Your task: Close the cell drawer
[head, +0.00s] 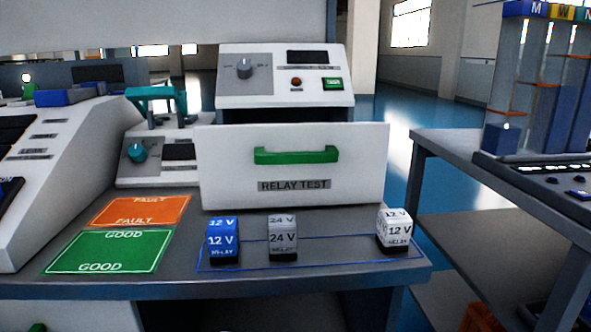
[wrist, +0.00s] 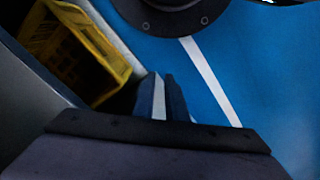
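The drawer (head: 225,180) in the head view has a wide white front with a green bar handle (head: 296,155) and a RELAY TEST label. It sits below the white tester (head: 285,95) with a knob and small screen. The drawer front stands out ahead of the tester's body, so the drawer is open; its inside is hidden behind the front. My gripper is not in the head view. In the wrist view my gripper (wrist: 163,97) points down over the floor, its two dark fingers close together with nothing held between them. No drawer shows there.
Before the drawer stand a blue 12 V relay (head: 222,240), a grey 24 V relay (head: 283,238) and a white 12 V relay (head: 394,231). Orange FAULT (head: 140,210) and green GOOD (head: 108,251) mats lie left. A yellow crate (wrist: 75,50) shows in the wrist view.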

